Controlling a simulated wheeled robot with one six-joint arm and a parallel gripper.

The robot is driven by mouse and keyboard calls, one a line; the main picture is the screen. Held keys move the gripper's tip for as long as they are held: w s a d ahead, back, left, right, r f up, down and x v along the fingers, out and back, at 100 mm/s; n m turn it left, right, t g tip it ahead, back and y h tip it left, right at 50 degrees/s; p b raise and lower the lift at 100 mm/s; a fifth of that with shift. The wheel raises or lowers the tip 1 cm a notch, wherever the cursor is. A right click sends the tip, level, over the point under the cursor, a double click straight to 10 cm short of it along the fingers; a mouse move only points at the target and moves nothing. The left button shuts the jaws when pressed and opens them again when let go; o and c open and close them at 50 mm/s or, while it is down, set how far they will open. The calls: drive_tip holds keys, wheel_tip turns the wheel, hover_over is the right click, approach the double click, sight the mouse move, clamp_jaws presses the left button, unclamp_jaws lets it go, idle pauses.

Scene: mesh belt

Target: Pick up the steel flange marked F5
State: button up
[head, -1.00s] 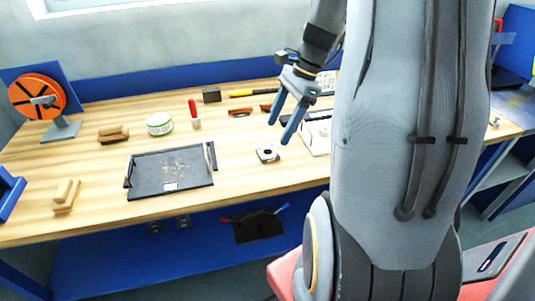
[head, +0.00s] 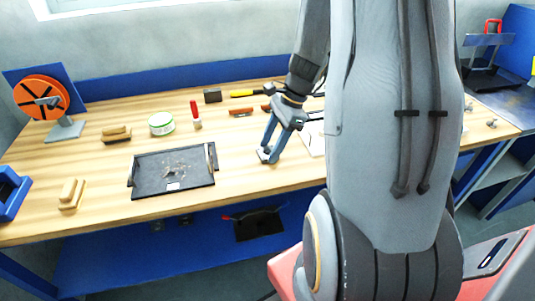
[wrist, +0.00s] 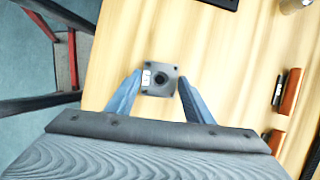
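The steel flange (wrist: 160,91) is a small square grey plate with a dark central hole, corner holes and a white label on its left side in the wrist view. The label's text is too small to read. The flange lies on the wooden bench. My gripper (wrist: 160,77) is open, with one blue finger on each side of the plate, close to its edges. In the head view my gripper (head: 267,156) points down at the bench, and its fingers hide most of the flange.
The bench (head: 110,220) has its front edge near the flange. A dark tray (head: 150,184) stands to the left in the head view. A white-green tin (head: 161,124), a red-handled tool (head: 195,110) and a brush (head: 71,193) lie further off. An orange-brown object (wrist: 290,92) lies right in the wrist view.

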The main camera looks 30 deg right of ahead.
drive_tip(key=c, duration=0.8)
drive_tip(key=shift+c, duration=0.2)
drive_tip(key=shift+r, duration=0.1)
